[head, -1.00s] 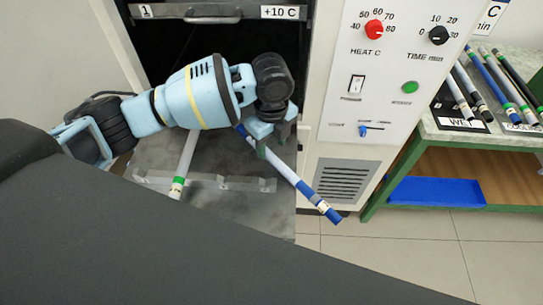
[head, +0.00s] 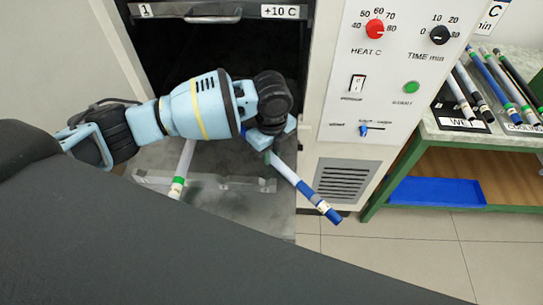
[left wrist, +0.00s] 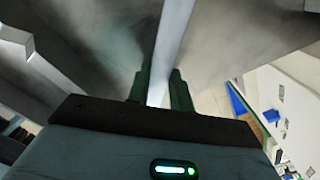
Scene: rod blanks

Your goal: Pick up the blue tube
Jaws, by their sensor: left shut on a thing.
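The blue tube (head: 308,190) is a white rod with a blue end and a blue section near my gripper. It slants down to the right past the front of the metal tray (head: 230,220). My left gripper (head: 268,150) is shut on it at its upper part; my own wrist hides the tube's far end. In the left wrist view the tube (left wrist: 172,45) runs up between the two green fingers of my left gripper (left wrist: 160,90). My right gripper is not in view.
A white tube with a green band (head: 180,180) lies on the tray to the left. The oven's control panel (head: 390,70) stands to the right. A green-framed table (head: 425,125) at far right holds several rods and has a blue bin (head: 437,190) below.

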